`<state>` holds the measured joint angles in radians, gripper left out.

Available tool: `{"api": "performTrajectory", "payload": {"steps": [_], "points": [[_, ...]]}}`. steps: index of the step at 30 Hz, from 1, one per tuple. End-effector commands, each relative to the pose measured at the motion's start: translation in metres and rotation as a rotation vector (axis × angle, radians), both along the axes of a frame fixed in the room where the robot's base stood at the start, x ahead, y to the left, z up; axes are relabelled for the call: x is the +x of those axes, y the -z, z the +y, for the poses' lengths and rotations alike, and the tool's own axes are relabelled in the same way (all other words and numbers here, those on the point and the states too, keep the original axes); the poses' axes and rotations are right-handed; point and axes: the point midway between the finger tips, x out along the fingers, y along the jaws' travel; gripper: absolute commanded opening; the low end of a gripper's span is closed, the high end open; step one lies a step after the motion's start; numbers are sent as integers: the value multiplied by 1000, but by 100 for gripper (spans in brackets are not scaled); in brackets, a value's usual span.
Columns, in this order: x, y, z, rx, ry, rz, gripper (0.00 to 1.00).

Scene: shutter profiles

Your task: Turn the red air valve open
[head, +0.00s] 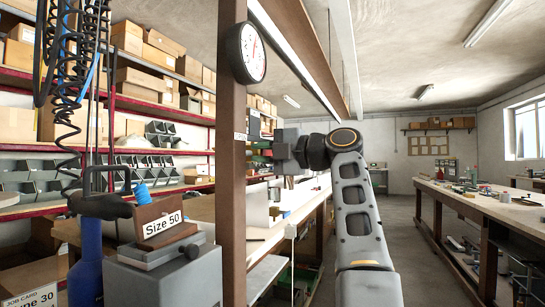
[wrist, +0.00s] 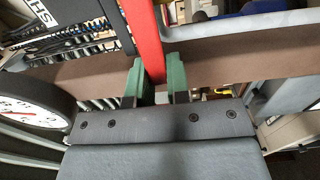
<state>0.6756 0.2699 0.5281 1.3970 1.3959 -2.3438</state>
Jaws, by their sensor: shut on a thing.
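The red air valve shows in the wrist view as a long flat red handle (wrist: 146,38) that runs from the top edge down between the two green fingers. My gripper (wrist: 159,82) is shut on this handle. The lower end of the handle is hidden between the fingers, and the valve body is not clear. In the head view my gripper (head: 268,153) is at the right side of the brown post, below the gauge. The valve is too small to make out clearly there.
A round white pressure gauge (head: 247,53) is fixed high on the brown post (head: 231,200); it is close to my gripper at the left in the wrist view (wrist: 28,112). Coiled hoses (head: 72,90) hang at the left. The aisle floor (head: 408,235) right of my arm is clear.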

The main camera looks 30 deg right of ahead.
Motion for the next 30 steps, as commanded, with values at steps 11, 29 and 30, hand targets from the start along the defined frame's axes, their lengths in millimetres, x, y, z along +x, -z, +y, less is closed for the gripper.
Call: {"api": "performTrajectory", "payload": {"steps": [11, 29, 30], "points": [[2, 2, 7, -21, -17, -15, 0], [1, 2, 5, -20, -13, -15, 43], [1, 2, 5, -20, -13, -15, 43]]}}
